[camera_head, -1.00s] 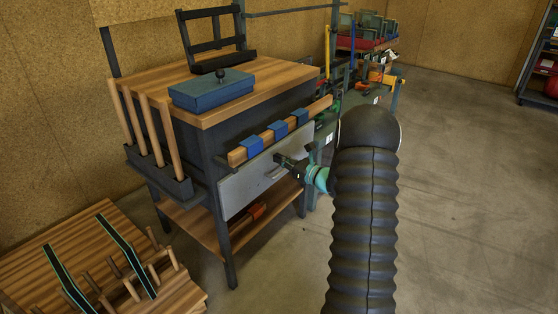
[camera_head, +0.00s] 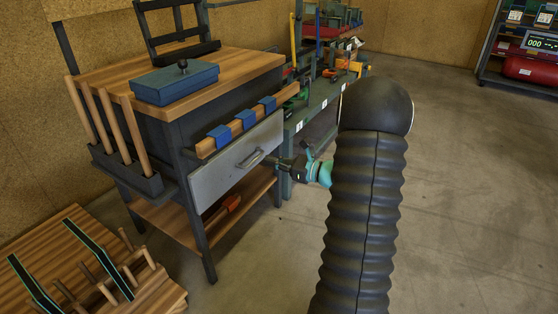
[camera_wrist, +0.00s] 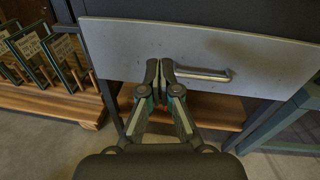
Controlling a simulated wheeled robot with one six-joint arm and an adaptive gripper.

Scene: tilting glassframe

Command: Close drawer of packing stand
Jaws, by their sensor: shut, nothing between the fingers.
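The packing stand (camera_head: 240,62) has a wooden top and a grey drawer front (camera_head: 215,178) with a bar handle (camera_head: 250,158). How far the drawer stands out is hard to tell. My gripper (camera_head: 276,160) is shut and empty in front of the drawer, near the right end of the handle in the head view. In the wrist view, the fingertips (camera_wrist: 159,68) are together before the drawer front (camera_wrist: 120,45), by the left end of the handle (camera_wrist: 206,74). Whether they touch the drawer cannot be told.
A wooden rail with blue clamps (camera_head: 244,120) runs above the drawer. A lower shelf (camera_head: 185,222) holds an orange item. A low wooden rack (camera_head: 150,290) stands at the lower left. A green bench (camera_head: 318,100) stands right of the stand. The floor at right is clear.

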